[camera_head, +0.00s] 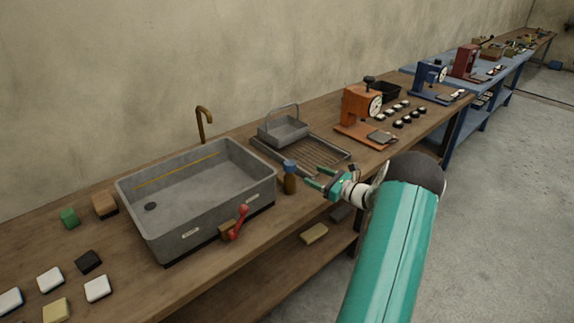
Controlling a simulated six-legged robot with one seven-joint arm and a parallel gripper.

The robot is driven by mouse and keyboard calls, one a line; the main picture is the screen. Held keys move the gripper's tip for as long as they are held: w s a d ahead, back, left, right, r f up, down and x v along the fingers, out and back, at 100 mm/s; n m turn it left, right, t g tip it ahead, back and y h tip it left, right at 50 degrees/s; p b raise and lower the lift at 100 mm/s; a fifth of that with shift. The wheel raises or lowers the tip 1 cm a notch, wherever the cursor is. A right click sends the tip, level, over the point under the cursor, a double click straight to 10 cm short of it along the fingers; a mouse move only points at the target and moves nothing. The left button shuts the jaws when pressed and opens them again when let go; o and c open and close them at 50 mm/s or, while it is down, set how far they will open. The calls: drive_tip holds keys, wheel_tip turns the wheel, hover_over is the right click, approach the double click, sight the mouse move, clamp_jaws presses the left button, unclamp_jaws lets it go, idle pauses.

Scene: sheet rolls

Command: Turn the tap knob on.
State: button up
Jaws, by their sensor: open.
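A grey rectangular sink (196,202) stands on the wooden bench, with a brown curved tap spout (201,125) behind it by the wall. A red lever-like knob (239,222) sits on a small brown block at the sink's front face; it leans, with its upper end to the right. I take this for the tap knob. My gripper (314,178) is open and empty, to the right of the sink and apart from the knob. No water shows at the spout.
A brown bottle with a blue cap (289,178) stands between the sink and my gripper. Sponges and blocks, including a green one (69,217), lie left. An orange scale (361,106) stands farther right.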

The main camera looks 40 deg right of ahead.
sight(292, 168)
drive_tip(key=x, duration=1.1)
drive_tip(key=shift+w+a, duration=0.1)
drive_tip(key=shift+w, duration=0.2)
drive_tip(key=c, duration=1)
drive_tip(key=shift+o, duration=0.2)
drive_tip(key=shift+m+h, duration=0.3)
drive_tip(key=shift+h, duration=0.3)
drive_tip(key=m+h, duration=0.3)
drive_tip(key=h, duration=0.2)
drive_tip(key=shift+a+f+m+h, duration=0.1)
drive_tip(key=shift+m+h, duration=0.2)
drive_tip(key=shift+m, duration=0.1)
drive_tip(key=shift+m+h, duration=0.7)
drive_tip(key=shift+h, duration=0.5)
drive_tip(key=o, duration=1)
drive_tip(key=shift+c, duration=0.2)
